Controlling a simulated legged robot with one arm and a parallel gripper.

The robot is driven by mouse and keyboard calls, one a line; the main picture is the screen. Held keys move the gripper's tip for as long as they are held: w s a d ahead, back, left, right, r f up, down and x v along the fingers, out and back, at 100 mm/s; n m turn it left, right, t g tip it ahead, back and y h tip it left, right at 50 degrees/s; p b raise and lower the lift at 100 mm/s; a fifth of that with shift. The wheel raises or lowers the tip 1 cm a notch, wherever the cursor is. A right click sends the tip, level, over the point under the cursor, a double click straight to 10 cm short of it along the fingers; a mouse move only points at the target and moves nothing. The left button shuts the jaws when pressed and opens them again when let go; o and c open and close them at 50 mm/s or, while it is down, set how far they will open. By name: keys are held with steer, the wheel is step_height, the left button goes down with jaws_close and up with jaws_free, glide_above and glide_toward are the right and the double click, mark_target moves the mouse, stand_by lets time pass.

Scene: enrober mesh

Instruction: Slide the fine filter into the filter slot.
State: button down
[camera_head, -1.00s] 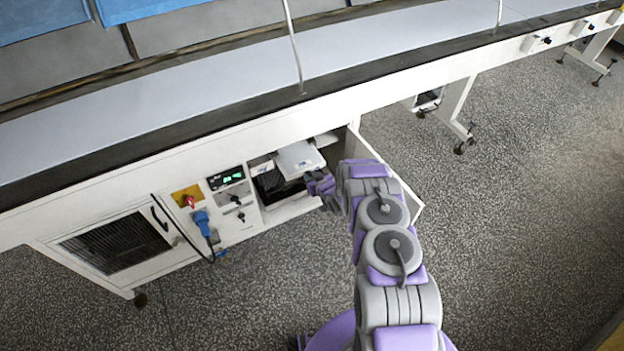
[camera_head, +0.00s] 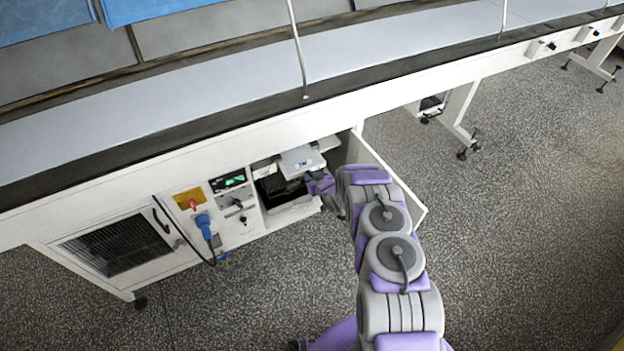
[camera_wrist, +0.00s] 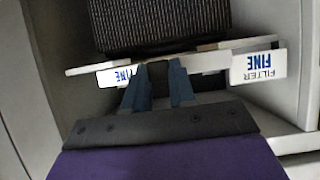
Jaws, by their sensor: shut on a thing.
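The fine filter (camera_wrist: 165,25) shows in the wrist view as a dark pleated panel with a white front bar, beyond my gripper. My gripper (camera_wrist: 158,72) is shut on the filter at the middle of this bar, its two fingers hiding part of it. An upside-down FINE label (camera_wrist: 118,76) is left of the fingers, and a FILTER FINE label (camera_wrist: 258,65) is on the right. In the head view my gripper (camera_head: 320,186) is at the open cabinet bay (camera_head: 290,217). The slot itself and how far the filter sits in it cannot be made out.
A white box-like part (camera_head: 302,160) is at the top of the bay. The bay's door (camera_head: 393,173) stands open on the right, close to my arm. A control panel with a green display (camera_head: 229,181) and a blue plug (camera_head: 203,224) is left of the bay.

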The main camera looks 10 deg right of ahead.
mark_target(300, 160)
steer(key=shift+w+a+b, duration=0.3)
steer(key=shift+w+b, duration=0.15)
steer(key=shift+w, duration=0.45)
steer(key=shift+w+a+b, duration=0.25)
steer(key=shift+w+b, duration=0.2)
steer(key=shift+w, duration=0.4)
steer(key=shift+w+a+b, duration=0.3)
steer(key=shift+w+b, duration=0.15)
steer(key=shift+w, duration=0.45)
steer(key=shift+w+a, duration=0.25)
steer(key=shift+w, duration=0.35)
steer(key=shift+w+a, duration=0.2)
steer(key=shift+w, duration=0.55)
steer(key=shift+w+a, duration=0.15)
steer(key=shift+w+f, duration=0.1)
steer(key=shift+w, duration=0.05)
steer(key=shift+w+a, duration=0.15)
steer(key=shift+w, duration=0.45)
steer(key=c, duration=0.8)
jaws_free()
steer(key=shift+c, duration=0.2)
